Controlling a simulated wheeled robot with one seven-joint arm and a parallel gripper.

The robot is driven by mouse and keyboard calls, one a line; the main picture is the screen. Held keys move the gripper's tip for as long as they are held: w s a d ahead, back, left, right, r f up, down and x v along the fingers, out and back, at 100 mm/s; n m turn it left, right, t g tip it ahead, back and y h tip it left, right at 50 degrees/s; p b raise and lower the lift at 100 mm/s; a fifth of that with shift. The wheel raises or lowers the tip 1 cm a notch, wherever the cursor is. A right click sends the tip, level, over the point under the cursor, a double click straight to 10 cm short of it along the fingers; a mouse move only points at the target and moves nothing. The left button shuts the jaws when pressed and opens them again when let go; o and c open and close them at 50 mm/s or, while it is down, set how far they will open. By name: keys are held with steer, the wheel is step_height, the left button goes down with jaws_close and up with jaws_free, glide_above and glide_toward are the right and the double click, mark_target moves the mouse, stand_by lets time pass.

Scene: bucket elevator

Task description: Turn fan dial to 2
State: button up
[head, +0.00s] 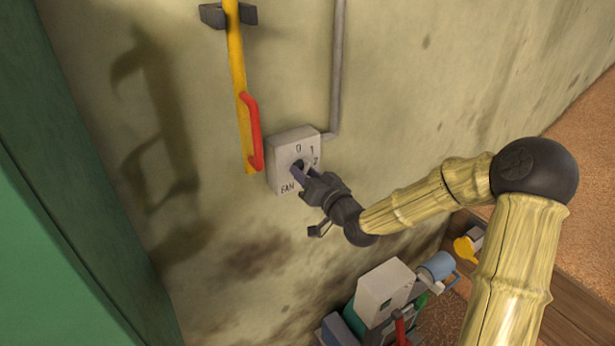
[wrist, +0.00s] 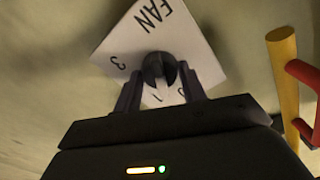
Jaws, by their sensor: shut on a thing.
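The fan box (head: 284,160) is a pale square switch box on the wall, marked FAN, with 0, 1 and 2 readable in the head view. It also shows turned round in the wrist view (wrist: 189,37), where FAN, 3 and 1 are readable. The dark round fan dial (wrist: 157,65) sits in the box's middle. My gripper (head: 300,174) is at the box's front. In the wrist view its two fingers (wrist: 161,78) stand on either side of the dial, shut on it. I cannot tell which number the dial points to.
A yellow bar (head: 237,80) with a red handle (head: 253,130) is just left of the box. A grey pipe (head: 337,65) runs up from its right side. Below right are a white box (head: 383,290), a blue can (head: 436,266) and other items. The wall between is bare.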

steer(key=m, duration=0.6)
steer(key=shift+d+m, duration=0.1)
steer(key=shift+m, duration=0.2)
steer(key=m, duration=0.5)
steer(key=shift+m, duration=0.4)
steer(key=o, duration=1)
steer(key=shift+c, duration=0.2)
